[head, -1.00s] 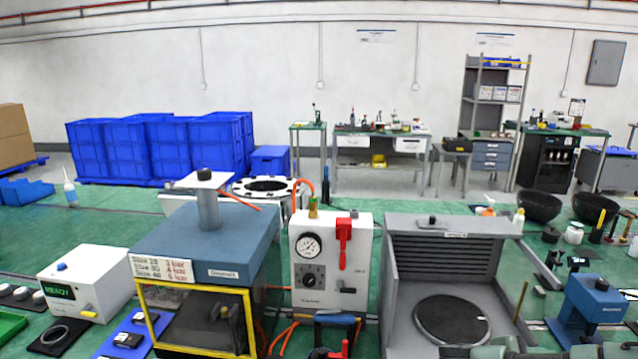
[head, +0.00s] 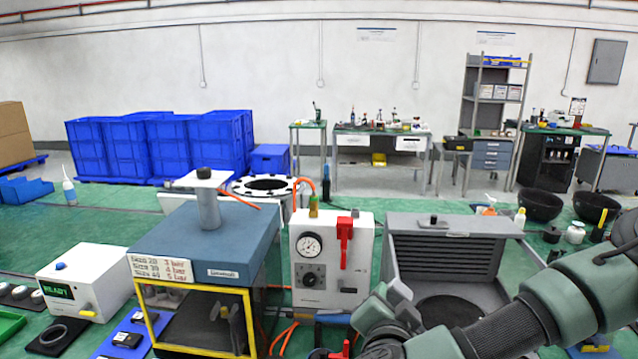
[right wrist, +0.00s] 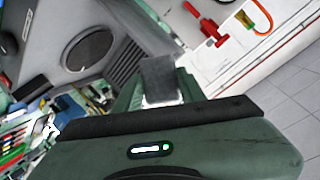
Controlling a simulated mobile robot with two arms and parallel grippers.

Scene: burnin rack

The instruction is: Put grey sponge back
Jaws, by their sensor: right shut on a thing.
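My right arm reaches in from the right in the head view, in front of the grey booth with the round dark plate. My right gripper (head: 378,303) is near the front of the white gauge box. In the right wrist view the gripper (right wrist: 160,88) is shut on a dark grey block, the grey sponge (right wrist: 160,72), with a whitish part at its lower end. I cannot clearly make out the sponge in the head view. My left gripper is not in view.
The grey booth (head: 455,224) stands behind my right arm, its round plate partly covered. The white gauge box (head: 305,275) with a red lever stands left of the gripper. A blue-topped yellow-framed chamber (head: 217,240) is farther left. Black bowls (head: 541,205) stand at the back right.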

